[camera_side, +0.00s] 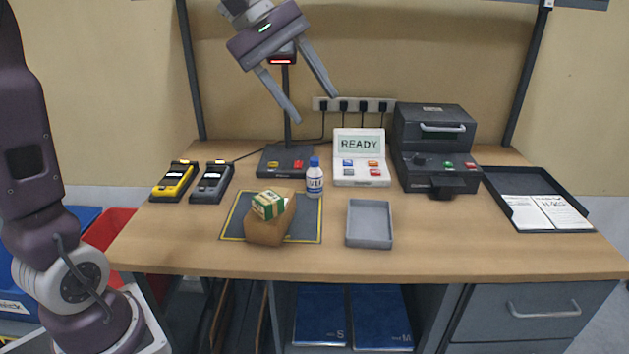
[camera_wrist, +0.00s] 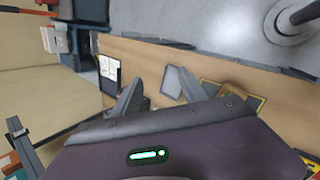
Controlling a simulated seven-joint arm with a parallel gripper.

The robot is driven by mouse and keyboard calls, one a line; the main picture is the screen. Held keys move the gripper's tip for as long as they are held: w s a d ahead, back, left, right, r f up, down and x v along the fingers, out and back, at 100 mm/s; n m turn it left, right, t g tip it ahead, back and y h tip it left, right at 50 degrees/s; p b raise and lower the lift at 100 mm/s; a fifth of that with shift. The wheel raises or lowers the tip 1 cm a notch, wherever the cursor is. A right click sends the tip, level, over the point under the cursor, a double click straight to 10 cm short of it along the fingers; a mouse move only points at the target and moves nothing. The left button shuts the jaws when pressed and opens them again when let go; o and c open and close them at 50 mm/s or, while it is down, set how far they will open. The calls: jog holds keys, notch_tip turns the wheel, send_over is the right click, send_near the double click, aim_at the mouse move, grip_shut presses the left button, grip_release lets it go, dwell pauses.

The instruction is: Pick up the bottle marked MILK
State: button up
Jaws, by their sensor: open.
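A small white bottle with a blue cap (camera_side: 314,181) stands upright on the wooden bench, just past the back right corner of a dark mat. Its label carries dark lettering too small to read surely. My gripper (camera_side: 316,108) is open and empty, high above the bench and well above the bottle. In the wrist view the spread fingers (camera_wrist: 159,77) frame part of the bench, and I cannot make out the bottle there.
Behind the bottle are a READY panel (camera_side: 360,160) and a post on a black base (camera_side: 284,162). A dark machine (camera_side: 434,150) stands right.

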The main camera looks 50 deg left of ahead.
jog(key=w+a+f+n+t+h, duration=0.25)
jog(key=w+a+n, duration=0.45)
jog(key=w+a, duration=0.4)
jog(key=n+t+h, duration=0.2)
jog(key=n+t, duration=0.1)
jog(key=n, duration=0.4)
send_over(317, 164)
jog(key=s+a, duration=0.3)
notch_tip(317, 164, down, 3)
notch_tip(317, 164, down, 20)
jog(key=x, duration=0.4)
jog(key=a+f+x, duration=0.1)
jog(key=x, duration=0.1)
jog(key=shift+w+d+f, duration=0.1)
jog(key=shift+w+d, duration=0.05)
jog(key=shift+w, duration=0.3)
jog(key=shift+w+d+f, duration=0.1)
jog(key=shift+w+d, duration=0.1)
jog(key=shift+w, duration=0.05)
grip_shut()
